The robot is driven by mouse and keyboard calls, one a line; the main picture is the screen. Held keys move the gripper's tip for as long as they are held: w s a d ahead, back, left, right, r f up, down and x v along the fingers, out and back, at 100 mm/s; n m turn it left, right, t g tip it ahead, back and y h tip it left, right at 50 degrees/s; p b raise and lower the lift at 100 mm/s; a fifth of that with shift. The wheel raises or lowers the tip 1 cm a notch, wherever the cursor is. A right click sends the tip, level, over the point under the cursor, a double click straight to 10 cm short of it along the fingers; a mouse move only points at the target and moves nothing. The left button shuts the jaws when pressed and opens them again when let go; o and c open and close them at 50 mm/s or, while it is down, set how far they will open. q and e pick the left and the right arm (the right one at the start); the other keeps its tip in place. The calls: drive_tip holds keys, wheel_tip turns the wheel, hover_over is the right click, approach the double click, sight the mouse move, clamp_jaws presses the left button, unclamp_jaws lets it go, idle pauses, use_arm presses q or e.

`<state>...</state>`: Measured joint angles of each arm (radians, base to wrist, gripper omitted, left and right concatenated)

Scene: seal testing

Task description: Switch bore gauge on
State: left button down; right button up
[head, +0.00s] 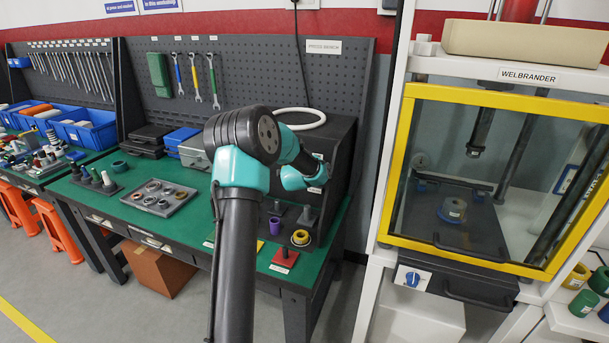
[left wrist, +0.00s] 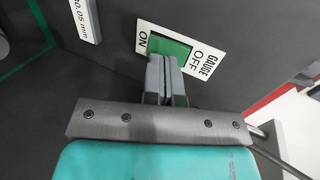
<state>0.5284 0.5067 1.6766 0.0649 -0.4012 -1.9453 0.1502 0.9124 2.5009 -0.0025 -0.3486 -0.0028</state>
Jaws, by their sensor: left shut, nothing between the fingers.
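The gauge switch (left wrist: 180,46) is a green rocker in a white plate marked GAUGE, ON and OFF, on a dark panel in the left wrist view. ON is at the left end of the plate and OFF at the right. My left gripper (left wrist: 164,58) is shut and empty, its fingertips at the near edge of the rocker and covering part of it. I cannot tell whether they touch it. In the head view my left arm reaches to the dark box (head: 338,130) on the bench; its fingers and the switch are not clear there. My right gripper is out of view.
A green-topped bench (head: 125,205) carries a grey tray of rings (head: 160,197), black plugs (head: 95,177), a yellow ring (head: 301,237) and a red-based stand (head: 284,258). A pegboard with wrenches stands behind.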

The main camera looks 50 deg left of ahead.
use_arm(q)
drive_tip(key=v, duration=1.2)
drive_tip(key=shift+s, duration=0.3)
drive_tip(key=shift+d, duration=0.1)
drive_tip(key=w+a+r+n+g+h, duration=0.1)
drive_tip(key=w+a+r+g+h, duration=0.1)
drive_tip(key=a+g+h, duration=0.3)
drive_tip(key=shift+w+a+r+h, duration=0.25)
drive_tip(key=shift+a+r+h, duration=0.35)
drive_tip(key=shift+h, duration=0.7)
drive_tip(key=shift+d+r, duration=0.15)
drive_tip(key=shift+d, duration=0.05)
drive_tip(key=w+a+r+x, duration=0.1)
drive_tip(key=w+x, duration=0.1)
drive_tip(key=x, duration=1)
drive_tip(key=shift+a, duration=0.6)
